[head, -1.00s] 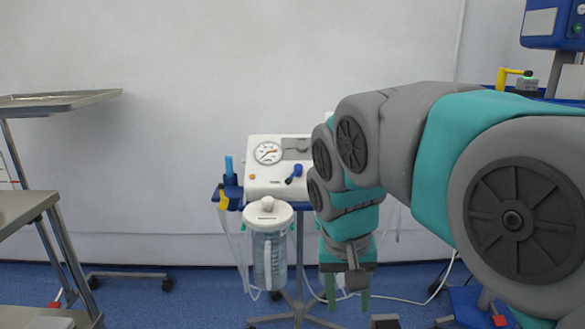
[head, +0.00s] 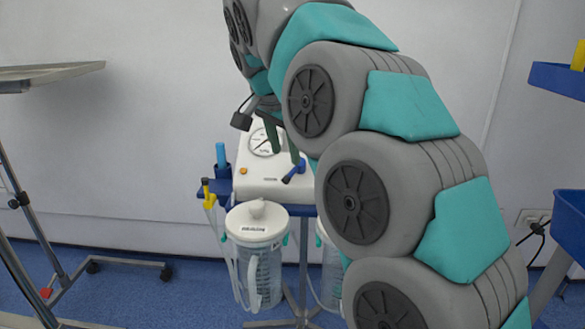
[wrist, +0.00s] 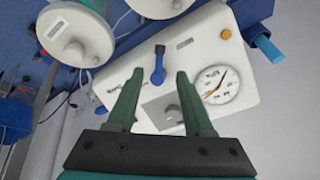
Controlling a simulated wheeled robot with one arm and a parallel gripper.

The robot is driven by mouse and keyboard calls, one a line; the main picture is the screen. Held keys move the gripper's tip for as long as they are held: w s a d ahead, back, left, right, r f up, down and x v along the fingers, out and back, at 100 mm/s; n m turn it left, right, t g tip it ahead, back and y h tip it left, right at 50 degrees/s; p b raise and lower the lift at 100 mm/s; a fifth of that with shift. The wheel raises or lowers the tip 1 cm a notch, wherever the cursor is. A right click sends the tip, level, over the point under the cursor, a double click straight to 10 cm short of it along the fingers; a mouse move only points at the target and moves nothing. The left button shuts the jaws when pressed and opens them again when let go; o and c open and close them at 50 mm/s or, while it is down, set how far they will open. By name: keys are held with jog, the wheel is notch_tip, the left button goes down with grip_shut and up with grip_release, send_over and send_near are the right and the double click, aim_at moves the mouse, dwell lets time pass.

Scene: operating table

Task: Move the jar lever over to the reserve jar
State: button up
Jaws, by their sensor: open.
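The jar lever (head: 293,172) is a small blue handle on the front of the white suction unit (head: 270,185). In the head view it slants down-left, towards the left jar (head: 256,245). In the wrist view the lever (wrist: 158,66) lies between my fingertips in the picture, with no contact visible. The right jar (head: 331,262) is mostly hidden by my arm. Both jar lids show in the wrist view, the left jar's (wrist: 160,6) and the right jar's (wrist: 76,42). I cannot read which is the reserve. My gripper (head: 283,142) is open and empty above the unit.
A round gauge (wrist: 217,84) and a grey knob panel (wrist: 165,112) sit beside the lever on the unit. A blue cylinder (head: 221,156) and a yellow connector (head: 207,192) stand at its left side. A metal tray stand (head: 50,72) is at far left.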

aim_at(290, 174)
jog(key=shift+x, duration=3.5)
jog(key=shift+s, duration=0.1)
grip_shut()
